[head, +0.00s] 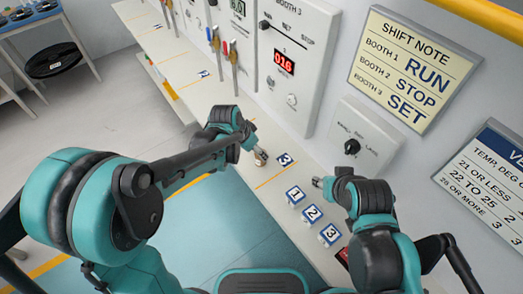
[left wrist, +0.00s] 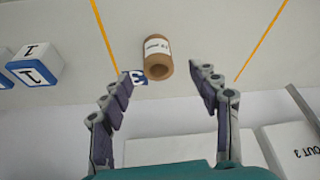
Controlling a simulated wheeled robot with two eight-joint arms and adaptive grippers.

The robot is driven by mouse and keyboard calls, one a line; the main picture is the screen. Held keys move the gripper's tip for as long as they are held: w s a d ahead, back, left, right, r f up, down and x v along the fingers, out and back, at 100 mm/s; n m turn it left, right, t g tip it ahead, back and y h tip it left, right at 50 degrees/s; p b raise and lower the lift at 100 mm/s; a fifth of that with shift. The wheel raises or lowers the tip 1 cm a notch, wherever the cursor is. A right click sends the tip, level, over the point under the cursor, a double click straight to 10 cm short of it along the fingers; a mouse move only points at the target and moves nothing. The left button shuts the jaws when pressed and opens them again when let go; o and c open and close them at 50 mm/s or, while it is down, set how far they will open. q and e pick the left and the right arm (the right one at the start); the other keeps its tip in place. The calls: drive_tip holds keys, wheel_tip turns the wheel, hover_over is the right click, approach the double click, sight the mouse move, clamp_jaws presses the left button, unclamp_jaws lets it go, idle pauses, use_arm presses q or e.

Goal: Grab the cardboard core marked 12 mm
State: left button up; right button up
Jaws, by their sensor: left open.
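A brown cardboard core (left wrist: 158,66) with a white label stands out between and just beyond the fingertips in the left wrist view. Its label is upside down and too small to read surely. My left gripper (left wrist: 165,80) is open, one finger to each side, and not closed on the core. In the head view the left gripper (head: 252,148) is low over the counter, and hides most of the core there. My right gripper (head: 322,182) is over the counter to the right; its jaws are too small to judge.
The white counter (head: 262,188) has orange lines and a blue 3 marker (head: 285,159). Cubes numbered 1 (head: 295,195), 2 (head: 311,214) and 3 (head: 329,234) stand to the right. A wall panel (head: 292,65) and a knob box (head: 358,143) rise behind.

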use_arm(q)
drive_tip(key=b+x, duration=0.1)
drive_tip(key=x, duration=0.1)
drive_tip(key=b+x, duration=0.1)
drive_tip(key=x, duration=0.1)
drive_tip(key=b+x, duration=0.1)
drive_tip(key=x, duration=0.1)
drive_tip(key=shift+s+f, duration=0.2)
drive_tip(key=shift+f, duration=0.2)
drive_tip(key=shift+w+d+f, duration=0.2)
drive_tip(key=shift+f, duration=0.2)
drive_tip(key=shift+r, duration=0.1)
drive_tip(key=shift+c, duration=1)
drive_tip(key=c, duration=0.9)
